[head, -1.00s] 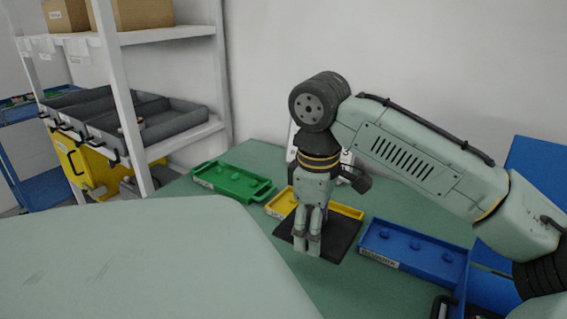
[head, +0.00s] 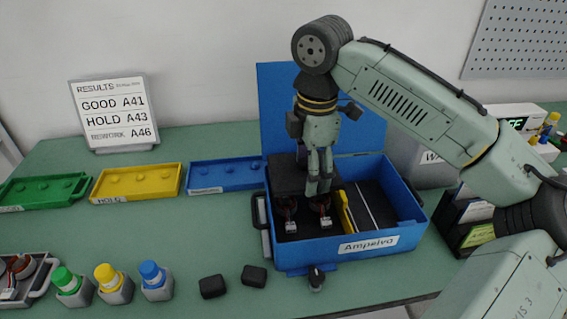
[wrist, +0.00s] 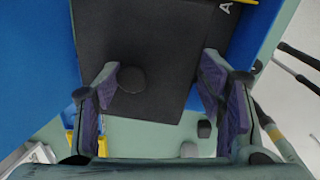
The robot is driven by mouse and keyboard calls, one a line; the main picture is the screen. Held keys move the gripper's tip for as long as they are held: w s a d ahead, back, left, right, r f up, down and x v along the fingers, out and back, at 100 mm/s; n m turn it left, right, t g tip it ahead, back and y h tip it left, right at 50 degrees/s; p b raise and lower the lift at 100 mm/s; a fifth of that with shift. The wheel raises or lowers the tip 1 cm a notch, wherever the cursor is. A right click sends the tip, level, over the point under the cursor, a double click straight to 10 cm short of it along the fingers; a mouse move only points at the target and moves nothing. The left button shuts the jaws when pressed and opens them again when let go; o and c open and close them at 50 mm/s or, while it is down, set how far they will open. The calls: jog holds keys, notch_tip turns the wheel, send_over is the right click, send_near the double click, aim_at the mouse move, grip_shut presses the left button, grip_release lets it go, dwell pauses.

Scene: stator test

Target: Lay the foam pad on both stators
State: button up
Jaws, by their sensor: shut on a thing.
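The foam pad is a flat dark square. In the head view the foam pad (head: 287,175) hangs over the left part of the open blue case. In the wrist view the foam pad (wrist: 155,45) spans the space between the fingers and bears a round dark bump. My gripper (head: 318,188) is shut on the pad and points down; it also shows in the wrist view (wrist: 160,90). The left stator (head: 290,222) and the right stator (head: 322,218) show only partly below the pad's front edge, inside the case. I cannot tell whether the pad touches them.
The blue case (head: 350,260) has a raised lid behind and a yellow tool in its middle. Green (head: 45,190), yellow (head: 137,182) and blue (head: 225,174) trays lie to the left. Capped bottles and two small black blocks (head: 212,287) stand in front.

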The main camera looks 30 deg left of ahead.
jog(key=shift+d+f+b, duration=0.1)
jog(key=shift+f+b, duration=1.7)
jog(key=shift+b, duration=0.4)
jog(key=shift+f+b, duration=0.3)
jog(key=shift+f, duration=1.4)
jog(key=shift+f, duration=0.35)
jog(key=o, duration=1.2)
jog(key=r, duration=1.2)
jog(key=shift+s+d, duration=0.2)
